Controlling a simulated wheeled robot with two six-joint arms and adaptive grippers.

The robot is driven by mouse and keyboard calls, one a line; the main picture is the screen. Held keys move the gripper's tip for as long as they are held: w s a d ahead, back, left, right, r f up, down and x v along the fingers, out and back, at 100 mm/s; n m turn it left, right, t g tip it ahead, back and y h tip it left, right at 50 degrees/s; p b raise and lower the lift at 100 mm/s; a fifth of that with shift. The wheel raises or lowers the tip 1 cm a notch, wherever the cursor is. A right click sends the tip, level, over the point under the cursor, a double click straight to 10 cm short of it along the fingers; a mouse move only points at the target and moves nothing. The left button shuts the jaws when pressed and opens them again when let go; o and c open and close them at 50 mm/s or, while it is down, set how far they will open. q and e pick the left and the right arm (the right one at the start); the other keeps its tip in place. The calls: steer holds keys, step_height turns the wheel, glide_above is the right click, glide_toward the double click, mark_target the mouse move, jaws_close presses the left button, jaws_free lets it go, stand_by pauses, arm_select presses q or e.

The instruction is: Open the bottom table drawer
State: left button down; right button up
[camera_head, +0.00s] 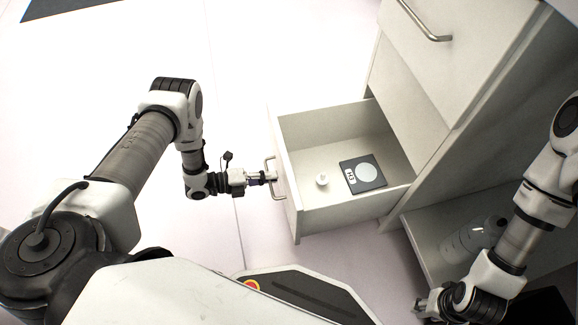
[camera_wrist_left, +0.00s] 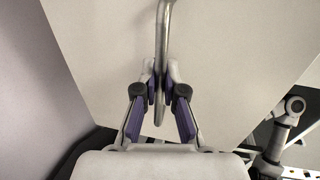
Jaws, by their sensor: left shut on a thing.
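The bottom drawer (camera_head: 292,217) of the white cabinet stands well out from the cabinet body in the head view, with its inside showing. Its metal bar handle (camera_head: 278,189) is on the front panel, facing left. My left gripper (camera_head: 270,177) is at the handle, and in the left wrist view its fingers (camera_wrist_left: 160,85) are closed around the bar (camera_wrist_left: 162,40). My right gripper (camera_head: 425,306) is low at the right of the head view, apart from the drawer; its fingers are too small to read.
Inside the drawer lie a dark square plate with a pale disc (camera_head: 365,172) and a small white round item (camera_head: 322,180). An upper drawer (camera_head: 455,50) with its own handle is above. A clear bottle (camera_head: 470,240) lies on the low shelf at right. Floor left of the drawer is clear.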

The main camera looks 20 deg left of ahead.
arm_select(q)
steer(key=shift+f+p+v, duration=0.15)
steer(key=shift+v, duration=0.55)
steer(key=shift+f+p+v, duration=0.15)
steer(key=shift+v, duration=0.5)
steer(key=c, duration=1.2)
jaws_free()
steer(key=shift+c, duration=0.2)
steer(key=shift+a, duration=0.15)
steer(key=v, duration=1.1)
steer(key=shift+s+a, duration=0.3)
steer(key=shift+r, duration=0.1)
